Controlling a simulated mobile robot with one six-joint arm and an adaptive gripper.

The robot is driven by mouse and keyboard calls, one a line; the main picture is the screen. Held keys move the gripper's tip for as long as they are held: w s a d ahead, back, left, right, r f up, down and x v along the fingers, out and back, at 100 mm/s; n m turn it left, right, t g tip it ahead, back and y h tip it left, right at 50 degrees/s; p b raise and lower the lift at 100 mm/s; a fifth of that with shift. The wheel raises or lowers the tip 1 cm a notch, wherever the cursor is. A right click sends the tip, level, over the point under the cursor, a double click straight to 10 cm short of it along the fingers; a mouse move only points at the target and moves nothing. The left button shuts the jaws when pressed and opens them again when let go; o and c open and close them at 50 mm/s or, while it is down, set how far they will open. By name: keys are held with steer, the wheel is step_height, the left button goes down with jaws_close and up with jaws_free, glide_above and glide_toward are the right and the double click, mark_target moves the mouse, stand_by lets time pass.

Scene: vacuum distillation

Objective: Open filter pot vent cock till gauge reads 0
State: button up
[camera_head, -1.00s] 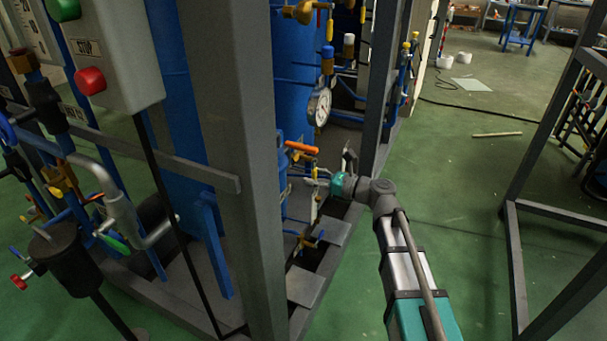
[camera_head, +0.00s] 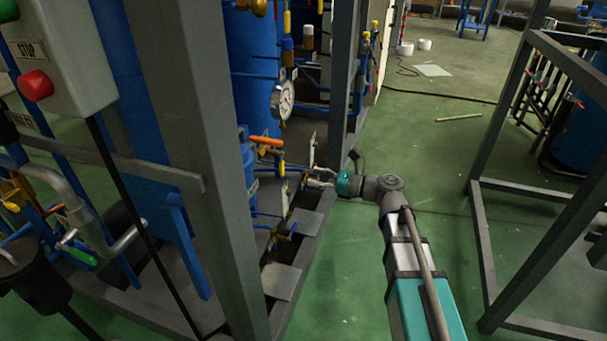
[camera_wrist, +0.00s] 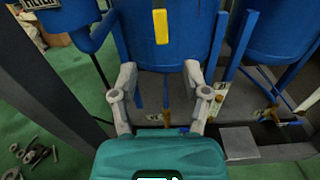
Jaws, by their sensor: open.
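My gripper (camera_head: 312,178) is low at the right side of the blue rig, beside the grey frame. In the wrist view my gripper (camera_wrist: 160,74) is open, with nothing between its fingers. A blue vessel (camera_wrist: 175,48) lies beyond the fingers, and a yellow handle (camera_wrist: 160,27) hangs upright in front of it. In the head view an orange handle (camera_head: 266,141) sits on a brass valve, left of and above my gripper, apart from it. A round white gauge (camera_head: 282,100) is above that handle; its reading is too small to tell. I cannot tell which handle is the vent cock.
Grey posts (camera_head: 172,120) and the rig's base frame stand left of my arm. A control box with a red stop button (camera_head: 36,85) is at the upper left.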

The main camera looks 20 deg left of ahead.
steer(key=shift+d, duration=1)
steer(key=shift+w, duration=0.1)
steer(key=c, duration=0.6)
steer(key=shift+w+n, duration=0.15)
steer(key=shift+n, duration=0.35)
steer(key=shift+c, duration=0.9)
steer(key=shift+w+a+n, duration=0.1)
steer(key=shift+w+n, duration=0.15)
steer(key=shift+n, duration=0.15)
jaws_close()
steer(key=w+n+g, duration=0.4)
steer(key=w+n, duration=0.4)
steer(key=n, duration=1.1)
steer(key=shift+w+a+n, duration=0.15)
steer(key=shift+a+n, duration=0.05)
steer(key=shift+n, duration=0.1)
steer(key=shift+r, duration=0.1)
